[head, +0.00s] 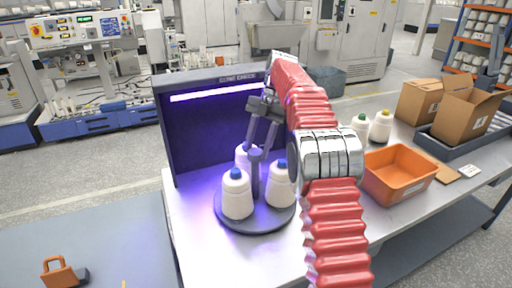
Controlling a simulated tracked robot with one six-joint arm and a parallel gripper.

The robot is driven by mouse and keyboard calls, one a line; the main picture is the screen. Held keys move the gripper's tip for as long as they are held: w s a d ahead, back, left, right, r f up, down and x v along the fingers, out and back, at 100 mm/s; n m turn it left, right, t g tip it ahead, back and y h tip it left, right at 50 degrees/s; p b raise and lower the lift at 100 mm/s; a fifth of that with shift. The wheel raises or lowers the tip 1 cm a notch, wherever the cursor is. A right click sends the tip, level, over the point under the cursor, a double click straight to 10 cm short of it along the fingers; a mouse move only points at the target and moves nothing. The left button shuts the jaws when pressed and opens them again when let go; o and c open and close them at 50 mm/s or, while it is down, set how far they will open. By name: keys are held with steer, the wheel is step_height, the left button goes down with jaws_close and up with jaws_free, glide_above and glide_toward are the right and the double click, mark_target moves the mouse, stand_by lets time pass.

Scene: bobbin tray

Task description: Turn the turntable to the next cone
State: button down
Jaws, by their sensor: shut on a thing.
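The round grey turntable (256,226) stands on the table in front of the dark inspection booth (207,130). It bears three white cones with blue tips: one at front left (237,200), one at right (281,190) and one behind (242,160), partly hidden. A grey upright post (256,182) rises from the turntable's middle between the cones. My gripper (256,152) reaches down from above and its jaws are shut on the top of the post. The exact contact is small and hard to make out.
A purple-white light strip glows inside the booth. Right of my arm are an orange bin (398,198), two cones with green (360,130) and yellow (381,126) tips, and open cardboard boxes (464,120). The tabletop in front of the turntable is clear.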

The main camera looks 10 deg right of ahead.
steer(key=shift+w+n, duration=0.15)
steer(key=shift+n, duration=0.65)
steer(key=c, duration=1.1)
jaws_free()
steer(key=shift+a, duration=0.1)
